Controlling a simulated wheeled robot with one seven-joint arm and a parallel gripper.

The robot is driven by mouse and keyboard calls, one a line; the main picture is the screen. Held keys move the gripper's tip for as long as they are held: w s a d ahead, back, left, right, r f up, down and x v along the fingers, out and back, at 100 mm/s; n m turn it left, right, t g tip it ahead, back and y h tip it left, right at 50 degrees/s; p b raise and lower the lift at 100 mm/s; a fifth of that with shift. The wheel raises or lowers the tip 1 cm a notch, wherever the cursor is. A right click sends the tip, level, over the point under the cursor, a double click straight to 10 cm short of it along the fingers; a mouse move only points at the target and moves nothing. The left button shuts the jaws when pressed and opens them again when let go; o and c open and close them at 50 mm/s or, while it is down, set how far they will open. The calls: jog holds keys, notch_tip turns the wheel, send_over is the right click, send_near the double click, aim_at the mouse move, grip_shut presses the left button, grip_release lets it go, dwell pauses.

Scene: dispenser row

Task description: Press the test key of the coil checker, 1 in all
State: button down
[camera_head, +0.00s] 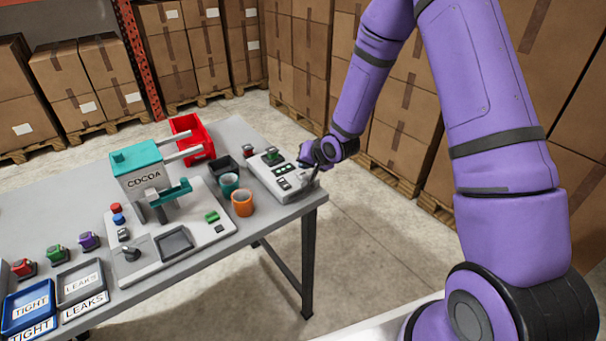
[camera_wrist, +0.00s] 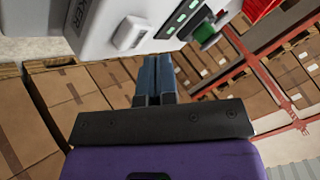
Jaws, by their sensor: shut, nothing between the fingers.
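The coil checker (camera_head: 262,182) is a pale box at the right end of the table, with a row of green-lit windows and a green-and-dark part on top. In the wrist view the checker (camera_wrist: 105,18) fills the top, with a raised white key (camera_wrist: 130,33) left of the green windows (camera_wrist: 183,18). I cannot tell for sure that this is the test key. My gripper (camera_head: 311,182) is at the checker's right end; in the wrist view its fingers (camera_wrist: 157,60) are shut and empty, pointing toward the checker, right of and below the white key. Contact cannot be told.
A cocoa machine (camera_head: 140,170) stands mid-table. A teal cup (camera_head: 229,184), an orange cup (camera_head: 242,203) and a black bin (camera_head: 224,167) stand left of the checker. A red bin (camera_head: 190,138) is behind. Stacked cartons (camera_head: 400,110) line the wall beyond the table.

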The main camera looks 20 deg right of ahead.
aim_at(305, 173)
jog(key=shift+f, duration=0.1)
dwell(0.6)
jog(key=shift+f, duration=0.3)
jog(key=shift+f, duration=0.5)
dwell(0.8)
jog(key=shift+r, duration=0.9)
jog(key=shift+r, duration=2.55)
